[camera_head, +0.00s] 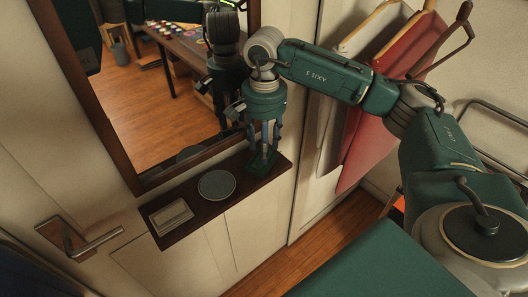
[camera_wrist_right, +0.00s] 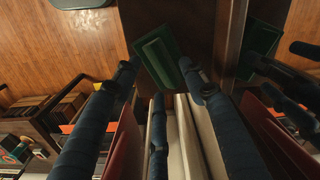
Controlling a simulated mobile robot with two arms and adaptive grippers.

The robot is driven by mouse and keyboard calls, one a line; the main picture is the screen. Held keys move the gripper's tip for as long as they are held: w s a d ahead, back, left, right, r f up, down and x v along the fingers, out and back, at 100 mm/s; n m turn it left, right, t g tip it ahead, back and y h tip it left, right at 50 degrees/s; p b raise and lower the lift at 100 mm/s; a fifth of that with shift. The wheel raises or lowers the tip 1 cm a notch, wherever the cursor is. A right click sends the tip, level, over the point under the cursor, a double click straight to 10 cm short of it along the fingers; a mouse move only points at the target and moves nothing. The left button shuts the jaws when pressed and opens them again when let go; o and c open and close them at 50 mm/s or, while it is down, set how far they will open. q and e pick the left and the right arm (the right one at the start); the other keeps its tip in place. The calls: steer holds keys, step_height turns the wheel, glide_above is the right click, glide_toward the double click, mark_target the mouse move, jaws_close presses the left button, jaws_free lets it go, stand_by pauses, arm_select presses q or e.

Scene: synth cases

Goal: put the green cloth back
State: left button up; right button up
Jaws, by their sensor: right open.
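The green cloth (camera_head: 259,168) is a small folded dark-green pad lying at the right end of a narrow brown wall shelf (camera_head: 228,206). In the right wrist view the cloth (camera_wrist_right: 158,52) shows as a stepped rectangle just beyond and between the fingertips. My right gripper (camera_head: 263,150) points down over the cloth with its fingers apart; it also shows in the wrist view (camera_wrist_right: 158,70). I cannot tell whether a finger touches the cloth. The fingers hide part of it in the head view. My left gripper does not show.
A grey round disc (camera_head: 217,185) and a pale rectangular box (camera_head: 171,216) share the shelf. A wood-framed mirror (camera_head: 150,95) rises behind it, reflecting my arm. Red and white folded panels (camera_head: 385,125) hang to the right. A door handle (camera_head: 85,240) is at left.

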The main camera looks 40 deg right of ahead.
step_height(320, 180, up, 10)
steer(key=b, duration=0.2)
stand_by(0.6)
